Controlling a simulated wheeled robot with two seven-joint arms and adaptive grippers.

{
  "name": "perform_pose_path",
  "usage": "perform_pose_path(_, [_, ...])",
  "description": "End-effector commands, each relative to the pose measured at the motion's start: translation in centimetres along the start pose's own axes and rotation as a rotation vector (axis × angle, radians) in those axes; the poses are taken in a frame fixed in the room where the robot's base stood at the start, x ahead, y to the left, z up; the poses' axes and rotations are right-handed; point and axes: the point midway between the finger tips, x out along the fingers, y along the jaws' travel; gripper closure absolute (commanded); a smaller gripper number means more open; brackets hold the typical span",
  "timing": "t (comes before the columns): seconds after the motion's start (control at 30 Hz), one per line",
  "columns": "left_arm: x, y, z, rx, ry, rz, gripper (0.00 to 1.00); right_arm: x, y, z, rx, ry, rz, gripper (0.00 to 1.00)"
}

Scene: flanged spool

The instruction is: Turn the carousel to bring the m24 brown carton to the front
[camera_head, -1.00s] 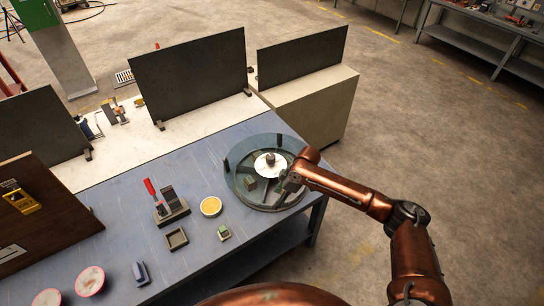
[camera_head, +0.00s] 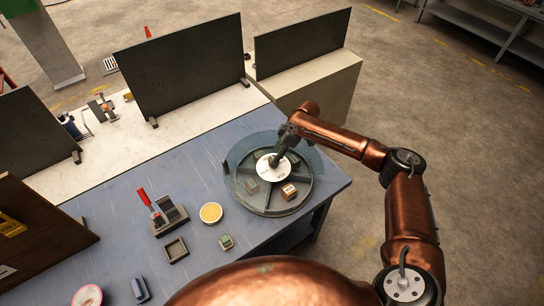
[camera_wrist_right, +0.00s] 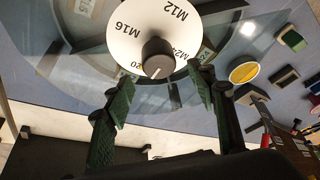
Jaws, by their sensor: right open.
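The carousel (camera_head: 266,207) is a round grey tray on the blue table, with a clear guard (camera_head: 310,158) around part of it. A white disc (camera_head: 265,173) sits at its middle; the right wrist view shows M12, M16 and a partly covered M24 on it. A dark knob (camera_wrist_right: 157,58) stands on the disc. A brown carton (camera_head: 289,191) lies in the front right compartment; its label is too small to read. A greyish block (camera_head: 252,186) lies front left. My right gripper (camera_head: 277,160) is over the hub, its fingers (camera_wrist_right: 160,80) open near the knob. My left gripper is not in view.
A yellow round dish (camera_head: 211,213), a small green-topped block (camera_head: 226,242), a square tray (camera_head: 176,250) and a red-handled fixture (camera_head: 170,215) stand left of the carousel. Dark panels (camera_head: 185,65) stand behind. The table between them and the carousel is clear.

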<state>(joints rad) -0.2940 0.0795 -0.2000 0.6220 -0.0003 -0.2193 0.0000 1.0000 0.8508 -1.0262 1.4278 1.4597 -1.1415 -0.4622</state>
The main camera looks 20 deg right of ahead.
Motion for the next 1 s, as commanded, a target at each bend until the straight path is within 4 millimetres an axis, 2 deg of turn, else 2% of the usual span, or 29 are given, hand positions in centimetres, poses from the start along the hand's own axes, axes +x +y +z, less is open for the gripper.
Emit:
perform_pose_path(0.1, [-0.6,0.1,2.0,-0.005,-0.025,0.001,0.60,1.8,0.0,0.4,0.006,-0.002,0.000,0.48])
perform_pose_path(0.27, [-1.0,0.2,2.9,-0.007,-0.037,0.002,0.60,3.9,0.1,0.5,0.006,-0.002,0.002,0.48])
perform_pose_path(0.37, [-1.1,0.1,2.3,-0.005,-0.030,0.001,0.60,4.7,0.1,0.4,0.006,-0.001,0.002,0.48])
perform_pose_path(0.6, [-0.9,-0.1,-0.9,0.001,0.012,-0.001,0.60,5.2,0.1,0.3,0.003,-0.002,0.002,0.48])
perform_pose_path(0.7, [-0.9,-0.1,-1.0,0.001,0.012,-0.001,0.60,5.3,0.1,0.3,0.003,-0.002,0.002,0.48])
perform_pose_path(1.0, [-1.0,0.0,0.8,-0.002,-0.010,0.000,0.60,5.3,0.1,0.2,0.002,-0.001,0.002,0.69])
